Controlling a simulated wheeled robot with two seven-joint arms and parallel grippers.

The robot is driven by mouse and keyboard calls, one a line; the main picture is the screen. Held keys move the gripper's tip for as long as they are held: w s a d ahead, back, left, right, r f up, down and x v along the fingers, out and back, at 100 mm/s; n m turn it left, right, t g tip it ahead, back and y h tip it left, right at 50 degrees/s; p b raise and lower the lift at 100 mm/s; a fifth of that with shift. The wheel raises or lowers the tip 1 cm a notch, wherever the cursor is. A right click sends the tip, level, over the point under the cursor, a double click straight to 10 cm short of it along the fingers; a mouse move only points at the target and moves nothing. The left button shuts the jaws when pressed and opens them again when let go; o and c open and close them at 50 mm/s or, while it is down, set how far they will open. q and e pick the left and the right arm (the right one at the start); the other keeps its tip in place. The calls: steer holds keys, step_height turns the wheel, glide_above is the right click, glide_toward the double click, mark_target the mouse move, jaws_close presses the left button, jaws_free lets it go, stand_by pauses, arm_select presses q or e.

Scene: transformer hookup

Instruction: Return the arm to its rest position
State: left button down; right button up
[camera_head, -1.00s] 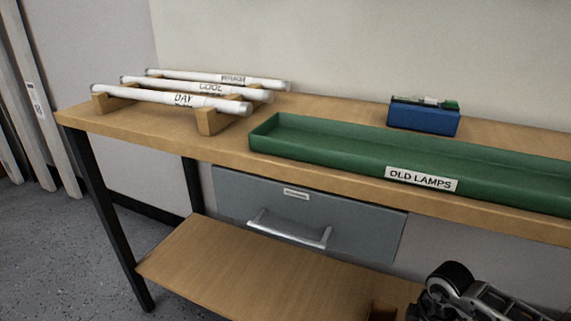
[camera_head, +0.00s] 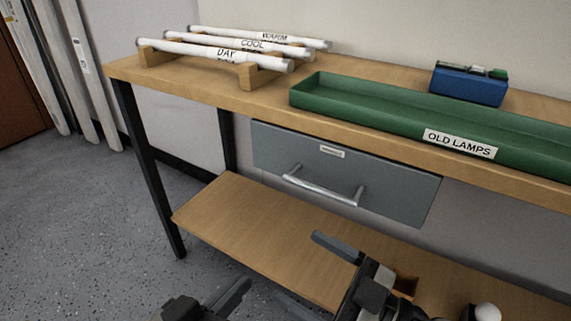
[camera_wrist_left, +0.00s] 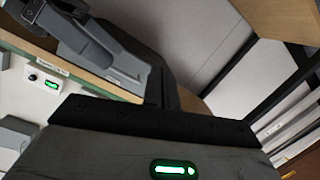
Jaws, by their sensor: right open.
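My right gripper (camera_head: 298,265) is in the lower middle of the head view. Its two fingers are spread apart with nothing between them, in front of the bench's lower shelf. My left gripper (camera_head: 230,298) is at the bottom edge, further left, over the floor. Only one dark finger and part of its body show clearly, and the rest is cut off by the frame. The left wrist view shows dark and grey robot parts close up, with a green-lit panel, and does not make the jaw opening clear.
The wooden bench (camera_head: 120,68) carries a rack (camera_head: 247,76) with white tubes labelled DAY, COOL and WARM, a green OLD LAMPS tray (camera_head: 380,117) and a blue box (camera_head: 468,85). Below are a shut grey drawer (camera_head: 390,190) and a lower shelf (camera_head: 240,215). Floor at left is clear.

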arm_select(q)
steer(key=s+a+r+g+y+p, duration=0.2)
steer(key=a+r+p, duration=0.4)
steer(key=p, duration=2.1)
step_height(320, 180, up, 5)
steer(key=g+y, duration=0.1)
steer(key=y, duration=0.1)
steer(key=shift+s+a+y+p, duration=0.2)
steer(key=shift+a+y+p, duration=0.15)
steer(key=shift+y, duration=0.05)
arm_select(e)
steer(key=s+d+r+m+h, duration=0.4)
steer(key=d+r+m+h, duration=0.5)
steer(key=h, duration=0.5)
steer(key=shift+s+d+m, duration=0.25)
steer(key=shift+d+m, duration=0.15)
steer(key=shift+m, duration=0.5)
steer(key=shift+r, duration=0.1)
